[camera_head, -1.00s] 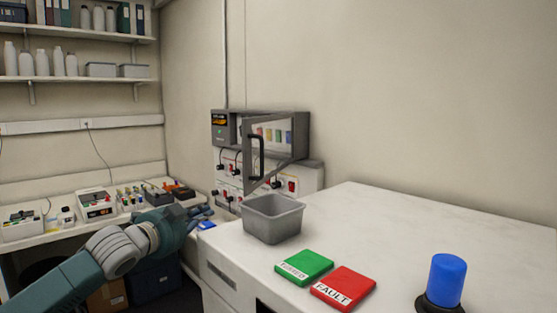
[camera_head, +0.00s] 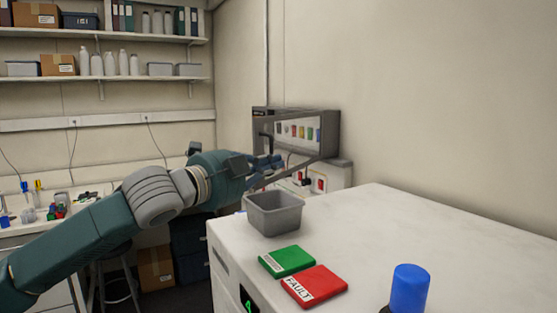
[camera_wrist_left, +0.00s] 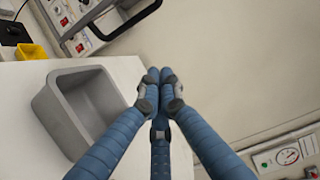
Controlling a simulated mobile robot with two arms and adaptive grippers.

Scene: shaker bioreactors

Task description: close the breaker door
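The grey breaker box (camera_head: 259,113) is on the wall beyond the counter, with coloured switches showing through its door window. Its door (camera_head: 334,138) appears to stand partly open, its lower edge slanting out from the wall. The dark door handle (camera_head: 265,138) is partly hidden by my left gripper (camera_head: 278,163). That gripper overlaps the door's lower left part in the head view; contact cannot be told. My right gripper is out of view.
A grey bin (camera_head: 274,213) stands on the white counter (camera_head: 400,225) below the box. A green block (camera_head: 287,261), a red FAULT block (camera_head: 314,286) and a blue cylinder (camera_head: 410,288) are nearer. Sockets with plugs (camera_head: 318,180) are under the box. The counter's right side is clear.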

